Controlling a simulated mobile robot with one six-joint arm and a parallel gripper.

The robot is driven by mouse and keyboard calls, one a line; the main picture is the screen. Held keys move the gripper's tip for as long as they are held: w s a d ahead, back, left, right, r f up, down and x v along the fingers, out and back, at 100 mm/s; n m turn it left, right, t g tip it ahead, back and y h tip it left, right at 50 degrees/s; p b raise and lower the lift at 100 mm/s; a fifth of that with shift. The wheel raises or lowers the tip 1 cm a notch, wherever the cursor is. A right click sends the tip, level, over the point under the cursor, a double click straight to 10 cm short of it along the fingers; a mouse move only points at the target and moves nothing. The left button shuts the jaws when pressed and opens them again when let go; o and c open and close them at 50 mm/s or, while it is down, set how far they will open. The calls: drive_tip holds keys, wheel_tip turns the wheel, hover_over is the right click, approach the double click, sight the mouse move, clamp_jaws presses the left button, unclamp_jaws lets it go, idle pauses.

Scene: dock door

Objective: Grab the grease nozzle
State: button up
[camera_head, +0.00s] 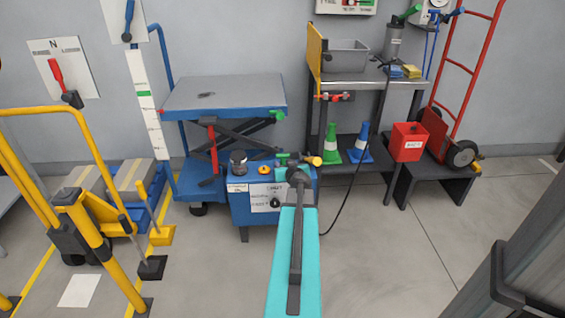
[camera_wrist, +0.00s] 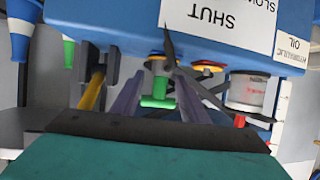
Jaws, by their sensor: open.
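A short green piece with a brass-coloured collar, which looks like the grease nozzle (camera_wrist: 157,97), is at the blue unit (camera_wrist: 110,18). In the wrist view it appears between my fingers. I cannot tell whether it is within their reach. In the head view a green part (camera_head: 283,158) shows on top of the unit, just left of my wrist. My gripper (camera_wrist: 159,78) is open, one finger on each side of the green piece, with no visible contact. In the head view my arm hides part of the unit's front.
A yellow handle (camera_head: 315,161), an orange knob (camera_head: 264,169) and a black-topped jar (camera_head: 238,162) are close by on the unit. A black hose (camera_head: 349,203) hangs to its right. A blue lift table (camera_head: 222,94) stands behind left.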

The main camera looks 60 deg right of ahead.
drive_tip(key=shift+w+d, duration=0.2)
idle(0.3)
drive_tip(key=shift+w+d, duration=0.5)
drive_tip(key=shift+x, duration=2.3)
drive_tip(key=shift+c, duration=0.4)
clamp_jaws()
wheel_tip(320, 180, up, 10)
drive_tip(key=p, duration=0.3)
